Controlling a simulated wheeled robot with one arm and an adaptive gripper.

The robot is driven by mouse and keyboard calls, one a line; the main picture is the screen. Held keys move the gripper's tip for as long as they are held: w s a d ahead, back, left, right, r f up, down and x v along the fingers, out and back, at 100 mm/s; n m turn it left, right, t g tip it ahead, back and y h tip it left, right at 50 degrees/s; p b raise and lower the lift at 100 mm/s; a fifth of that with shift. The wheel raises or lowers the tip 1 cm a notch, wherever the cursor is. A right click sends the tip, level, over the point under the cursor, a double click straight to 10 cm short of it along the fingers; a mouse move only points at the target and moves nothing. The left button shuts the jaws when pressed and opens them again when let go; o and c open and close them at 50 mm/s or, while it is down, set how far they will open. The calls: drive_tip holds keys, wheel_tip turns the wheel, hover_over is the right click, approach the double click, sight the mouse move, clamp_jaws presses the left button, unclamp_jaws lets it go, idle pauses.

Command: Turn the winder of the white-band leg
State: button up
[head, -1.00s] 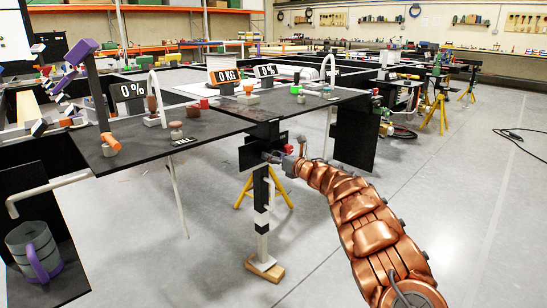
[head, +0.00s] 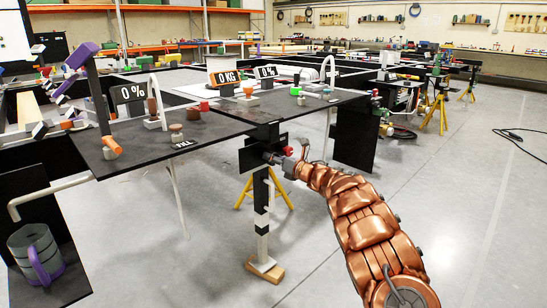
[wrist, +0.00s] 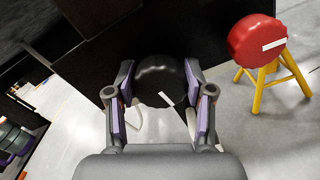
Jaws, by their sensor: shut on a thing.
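The leg (head: 262,225) stands upright under the near corner of the table in the head view, black with white bands, its foot on a wooden block (head: 265,272). A round black winder knob (wrist: 158,72) with a white mark sits between my fingers in the wrist view. My gripper (wrist: 160,88) is shut on this knob, one purple-padded finger on each side. In the head view my gripper (head: 275,158) is at the top of the leg, just below the table corner, where the knob is hard to make out.
A red knob (wrist: 258,42) with a white mark is right of my gripper in the wrist view. A yellow trestle (head: 277,190) stands behind the leg. The black table (head: 215,125) above carries several small items.

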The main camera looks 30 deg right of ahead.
drive_tip(key=m+p, duration=0.4)
drive_tip(key=m, duration=0.1)
drive_tip(key=shift+d+r+m, duration=0.1)
drive_tip(key=shift+r+m, duration=0.1)
drive_tip(key=shift+m, duration=0.1)
drive_tip(key=m+p, duration=0.4)
drive_tip(key=shift+f, duration=0.15)
drive_tip(key=shift+m, duration=0.3)
drive_tip(key=shift+f+p, duration=0.15)
drive_tip(key=shift+p, duration=0.15)
drive_tip(key=o, duration=1.2)
drive_tip(key=shift+c, duration=0.2)
